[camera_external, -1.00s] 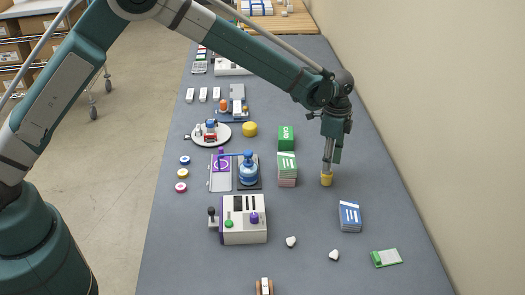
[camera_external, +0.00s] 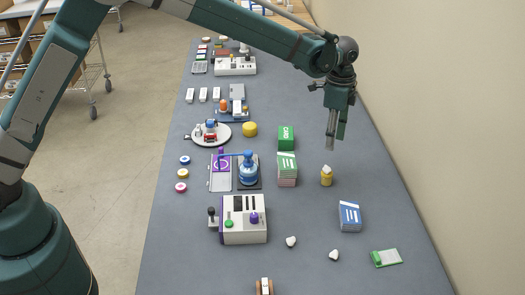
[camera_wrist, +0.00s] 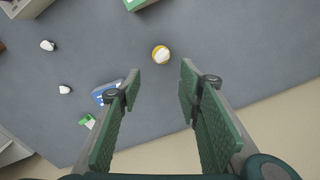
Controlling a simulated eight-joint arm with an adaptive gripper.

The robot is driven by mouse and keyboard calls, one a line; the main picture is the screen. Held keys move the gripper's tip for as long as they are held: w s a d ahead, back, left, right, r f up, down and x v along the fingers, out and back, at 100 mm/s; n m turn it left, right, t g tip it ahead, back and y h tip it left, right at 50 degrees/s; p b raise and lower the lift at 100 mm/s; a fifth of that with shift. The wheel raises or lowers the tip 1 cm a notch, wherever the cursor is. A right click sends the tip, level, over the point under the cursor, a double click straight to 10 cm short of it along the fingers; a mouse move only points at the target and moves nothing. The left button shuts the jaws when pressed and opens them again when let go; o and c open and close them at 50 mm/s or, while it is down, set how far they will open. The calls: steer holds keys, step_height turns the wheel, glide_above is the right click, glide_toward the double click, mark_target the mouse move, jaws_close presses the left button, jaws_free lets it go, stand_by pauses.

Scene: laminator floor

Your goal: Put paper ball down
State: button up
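My gripper (camera_external: 332,143) hangs above the right side of the grey table, fingers down. In the wrist view its fingers (camera_wrist: 160,88) are wide apart with nothing between them. Below it stands a small yellow item with a white top (camera_external: 326,177), upright on the table; it shows in the wrist view as a yellow ring around white (camera_wrist: 161,54). I cannot tell whether that white top is a paper ball. Two small white lumps, possibly paper balls, lie nearer the front: one lump (camera_external: 291,241) and another lump (camera_external: 334,255).
A blue-and-white stack (camera_external: 350,217) and a green-and-white card (camera_external: 386,258) lie nearby. Left are card stacks (camera_external: 287,170), a blue bottle-like device (camera_external: 248,172) and a control box (camera_external: 244,219). The wall (camera_external: 440,120) borders the right edge. Clear table surrounds the yellow item.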

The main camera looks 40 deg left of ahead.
stand_by(0.5)
steer(key=s+a+r+n+t, duration=0.2)
steer(key=s+a+r+n, duration=0.2)
steer(key=s+a+r, duration=0.65)
steer(key=s+a+r+n+t, duration=0.1)
steer(key=s+a+r+n, duration=0.2)
steer(key=s+a+r, duration=0.8)
steer(key=s+a+f+n+t, duration=0.1)
steer(key=s+a+n+t, duration=0.1)
steer(key=s+a, duration=0.8)
steer(key=s+a+f+n+t, duration=0.1)
steer(key=s+a+n, duration=0.4)
steer(key=s+a, duration=0.5)
steer(key=s+t, duration=0.1)
steer(key=s, duration=0.4)
steer(key=shift+s+a+f+n, duration=0.15)
steer(key=shift+a+f+n, duration=0.15)
steer(key=shift+a, duration=0.1)
